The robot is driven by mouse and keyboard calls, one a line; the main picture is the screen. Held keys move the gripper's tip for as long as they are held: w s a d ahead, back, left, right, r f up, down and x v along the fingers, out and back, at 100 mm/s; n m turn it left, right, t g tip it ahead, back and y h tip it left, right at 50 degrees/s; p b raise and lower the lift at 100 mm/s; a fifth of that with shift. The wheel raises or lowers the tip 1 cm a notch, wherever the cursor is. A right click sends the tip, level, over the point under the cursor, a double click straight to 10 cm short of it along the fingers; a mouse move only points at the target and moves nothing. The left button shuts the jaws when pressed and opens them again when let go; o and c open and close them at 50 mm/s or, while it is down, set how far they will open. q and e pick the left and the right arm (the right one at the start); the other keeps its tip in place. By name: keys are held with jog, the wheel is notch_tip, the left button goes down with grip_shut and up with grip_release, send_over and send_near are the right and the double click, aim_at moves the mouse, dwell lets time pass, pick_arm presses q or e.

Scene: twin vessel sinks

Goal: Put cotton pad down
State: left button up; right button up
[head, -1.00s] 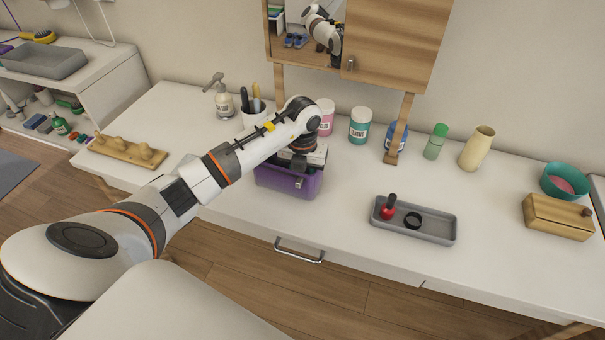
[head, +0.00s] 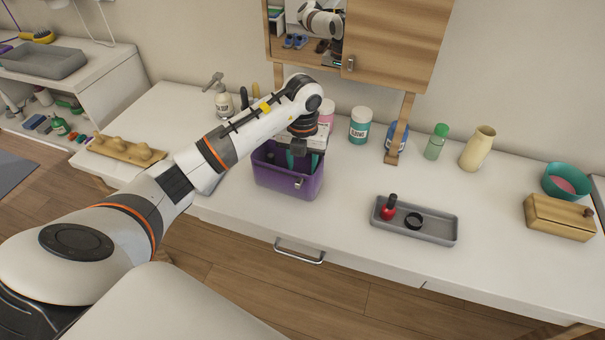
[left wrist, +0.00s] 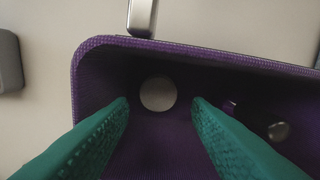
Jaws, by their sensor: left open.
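The cotton pad (left wrist: 158,94) is a pale round disc lying inside the purple bin (left wrist: 110,48), below and between my fingertips in the left wrist view. In the head view the bin (head: 288,183) stands on the counter, and the pad is hidden there. My left gripper (head: 299,160) points down into the bin's opening. Its teal fingers (left wrist: 160,104) are spread apart with nothing held between them. My right gripper is not in view.
A grey tray (head: 440,233) with a red bottle (head: 388,208) and a black ring (head: 413,221) lies to the right. Jars, including a teal one (head: 360,126), stand behind. A wooden cabinet (head: 400,45) hangs above. Counter between bin and tray is clear.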

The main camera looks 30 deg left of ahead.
pick_arm(q)
notch_tip(320, 180, up, 7)
jog(key=shift+r, duration=0.15)
dwell(0.5)
